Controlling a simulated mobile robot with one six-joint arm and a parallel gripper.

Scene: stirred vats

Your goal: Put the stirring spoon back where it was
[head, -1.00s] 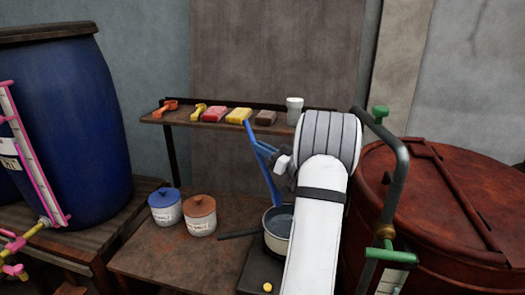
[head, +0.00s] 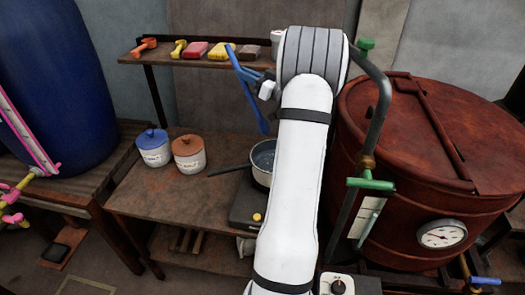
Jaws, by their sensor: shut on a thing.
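The blue stirring spoon (head: 243,79) is tilted, its upper end near the shelf edge and its lower end above the saucepan (head: 262,158). My gripper (head: 256,78) is shut on the spoon around its middle. The spoon's lower end appears clear of the pan's rim. The grey saucepan stands on a dark hot plate (head: 246,208), its handle pointing left. My arm hides the right side of the pan and plate.
A blue-lidded jar (head: 153,150) and an orange-lidded jar (head: 189,155) stand on the bench (head: 140,200). A shelf (head: 160,57) behind holds scoops, coloured blocks and a white cup. A rusty red vat (head: 415,150) with a bent pipe (head: 378,100) is close at right.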

